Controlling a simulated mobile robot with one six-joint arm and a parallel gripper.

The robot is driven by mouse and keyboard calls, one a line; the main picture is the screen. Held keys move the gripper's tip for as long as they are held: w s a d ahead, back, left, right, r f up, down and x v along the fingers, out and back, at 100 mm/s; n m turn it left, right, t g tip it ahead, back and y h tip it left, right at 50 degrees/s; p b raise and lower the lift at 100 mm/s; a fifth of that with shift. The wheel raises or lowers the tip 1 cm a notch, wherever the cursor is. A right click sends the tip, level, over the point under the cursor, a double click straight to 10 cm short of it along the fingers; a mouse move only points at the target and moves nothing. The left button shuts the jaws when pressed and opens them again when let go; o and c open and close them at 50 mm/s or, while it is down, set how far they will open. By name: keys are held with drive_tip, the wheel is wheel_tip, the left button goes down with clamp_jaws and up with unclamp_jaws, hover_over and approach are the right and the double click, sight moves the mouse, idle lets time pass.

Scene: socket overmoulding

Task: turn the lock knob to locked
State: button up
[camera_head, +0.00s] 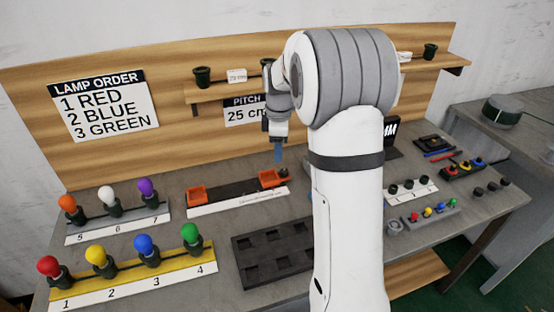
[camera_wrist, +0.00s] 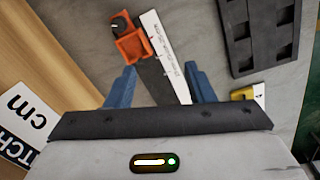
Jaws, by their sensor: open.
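The lock knob (camera_wrist: 119,25) is a small black knob with a pale mark, on an orange block (camera_wrist: 131,45) in the upper left of the wrist view. In the head view the knob (camera_head: 284,172) shows as a dark spot at the right end of the rail. The orange block (camera_head: 268,179) sits on the dark rail (camera_head: 233,188). My gripper (camera_wrist: 160,72) is open and empty, its blue fingers apart. In the head view my gripper (camera_head: 278,154) points down just above the orange block. The knob's setting is too small to read.
A second orange block (camera_head: 197,193) stands at the rail's left end, behind a white scale strip (camera_head: 238,202). A dark tray (camera_head: 255,270) lies in front. Coloured lamps stand on a yellow rack (camera_head: 130,277) at left. A wooden shelf (camera_head: 225,88) is behind my gripper.

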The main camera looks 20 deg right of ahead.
sight(284, 170)
drive_tip(key=w+d+f+n, duration=0.1)
drive_tip(key=w+f, duration=0.1)
drive_tip(key=w+d+f+n, duration=0.2)
drive_tip(key=w+f, duration=0.1)
drive_tip(key=w+d+f+n, duration=0.2)
drive_tip(key=f, duration=0.1)
drive_tip(key=shift+w+f+g, duration=0.15)
drive_tip(key=shift+w+g, duration=0.15)
drive_tip(key=shift+w, duration=0.1)
wheel_tip(284, 170, down, 8)
drive_tip(key=shift+r, duration=0.1)
drive_tip(key=c, duration=0.9)
drive_tip(key=shift+d, duration=0.15)
drive_tip(key=shift+c, duration=0.5)
